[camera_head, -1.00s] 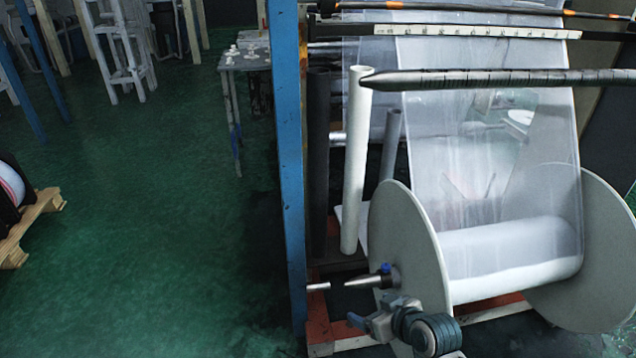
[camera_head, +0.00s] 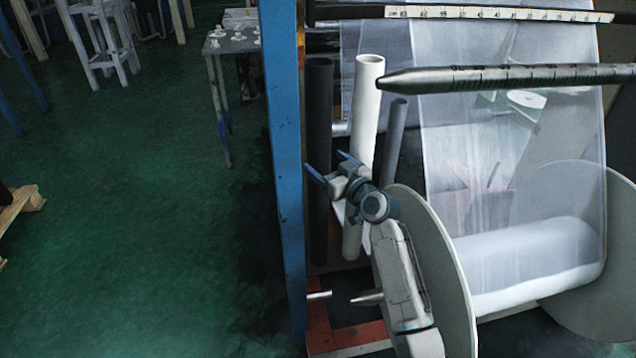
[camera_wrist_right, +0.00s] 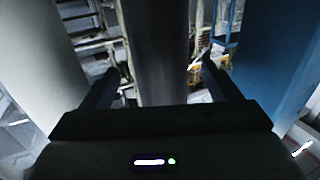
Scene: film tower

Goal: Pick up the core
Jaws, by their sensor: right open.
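Several upright tubes that look like cores stand behind the blue post: a white one (camera_head: 368,95), a dark one (camera_head: 318,110) to its left and a grey one (camera_head: 393,140) to its right. My right gripper (camera_head: 328,166) is open in front of the dark and white tubes. In the right wrist view the dark tube (camera_wrist_right: 158,50) appears between the open fingers (camera_wrist_right: 161,74), with gaps on both sides. I cannot tell how deep it sits between them. The white tube (camera_wrist_right: 35,55) is left of the fingers there. My left gripper is not in view.
The blue post (camera_head: 282,180) stands close left of the tubes and shows right of the fingers in the wrist view. A large roll with white end discs (camera_head: 450,270) and a pointed metal bar (camera_head: 500,78) are at right. Green floor (camera_head: 130,220) at left is open.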

